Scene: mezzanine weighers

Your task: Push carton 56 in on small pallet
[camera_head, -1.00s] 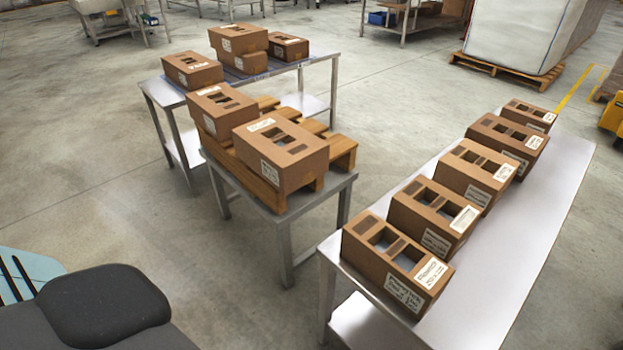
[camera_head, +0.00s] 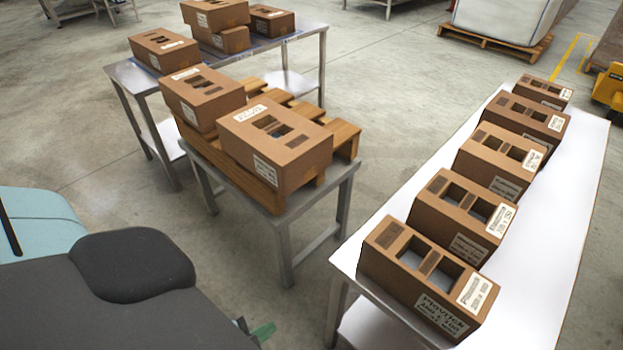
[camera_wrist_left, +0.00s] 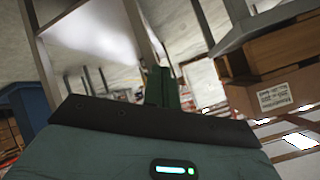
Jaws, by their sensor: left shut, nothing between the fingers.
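The small wooden pallet (camera_head: 345,138) lies on a small steel table (camera_head: 320,192). Two brown cartons with cut-outs and white labels sit on it: a front carton (camera_head: 300,163) at the near edge and a rear-left carton (camera_head: 203,105). The label numbers are too small to read, so I cannot tell which is carton 56. My left gripper (camera_head: 262,331) shows only as a small green tip at the bottom, low and in front of the small table, apart from the cartons. Its green fingers (camera_wrist_left: 163,87) are together and empty in the left wrist view. My right gripper is not in view.
A long steel table (camera_head: 570,200) at the right bears a row of several cartons, the nearest (camera_head: 420,275) close to its front end. Another steel table (camera_head: 185,62) behind the pallet holds several more cartons. Bare concrete floor (camera_head: 110,190) lies to the left.

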